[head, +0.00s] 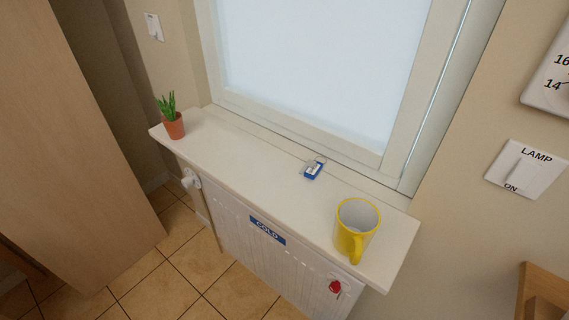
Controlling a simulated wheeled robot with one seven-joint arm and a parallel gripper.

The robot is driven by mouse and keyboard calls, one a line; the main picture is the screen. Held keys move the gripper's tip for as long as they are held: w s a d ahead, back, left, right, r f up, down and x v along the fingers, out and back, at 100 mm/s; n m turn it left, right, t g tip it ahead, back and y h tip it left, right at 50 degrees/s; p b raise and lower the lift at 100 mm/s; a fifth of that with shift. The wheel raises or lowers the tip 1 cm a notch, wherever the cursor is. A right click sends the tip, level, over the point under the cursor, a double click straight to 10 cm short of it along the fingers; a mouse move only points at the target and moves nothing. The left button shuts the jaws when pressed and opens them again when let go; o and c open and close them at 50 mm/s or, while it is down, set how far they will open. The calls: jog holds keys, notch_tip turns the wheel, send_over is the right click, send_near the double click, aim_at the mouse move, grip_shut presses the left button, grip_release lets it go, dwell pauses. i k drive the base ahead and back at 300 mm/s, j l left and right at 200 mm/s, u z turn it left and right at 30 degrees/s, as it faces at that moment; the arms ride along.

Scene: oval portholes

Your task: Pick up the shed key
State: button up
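A small key with a blue tag (313,171) lies on the white shelf (260,175) below the window, near the window side and right of the shelf's middle. A metal ring and key part show at the tag's upper side, but they are too small to make out well. Any writing on the tag is too small to read. My gripper is not in the head view.
A yellow mug (356,229) stands on the shelf's right end, in front and right of the key. A potted plant (173,118) stands at the left end. A radiator (250,245) marked COLD is below. A wooden panel (70,150) stands at left.

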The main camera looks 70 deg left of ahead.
aim_at(315, 166)
jog(key=u, duration=1.5)
